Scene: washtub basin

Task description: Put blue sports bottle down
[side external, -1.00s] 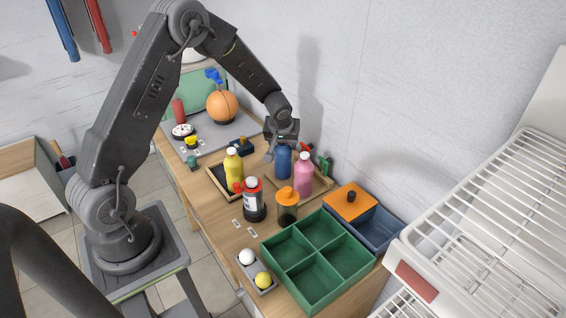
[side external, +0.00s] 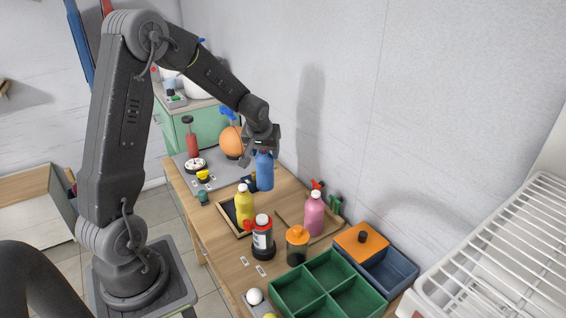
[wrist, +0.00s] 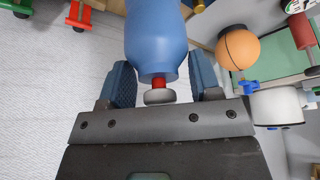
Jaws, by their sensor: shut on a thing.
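The blue sports bottle (side external: 264,172) is upright in my gripper (side external: 262,148), near the back of the wooden bench. In the wrist view the bottle (wrist: 155,40) is between the two fingers (wrist: 162,82), with its red neck and grey cap towards the palm. My gripper is shut on it. The bottle is behind the wooden tray area holding the yellow bottle (side external: 244,206) and the pink bottle (side external: 314,216). I cannot tell whether its base touches anything.
A red-and-dark bottle (side external: 262,240) and an orange-lidded jar (side external: 297,247) stand in front. A green divided box (side external: 330,285) and an orange-lidded blue box (side external: 372,252) are front right. An orange ball (side external: 231,143) sits on the grey mat behind. Bare tray floor shows beside the pink bottle.

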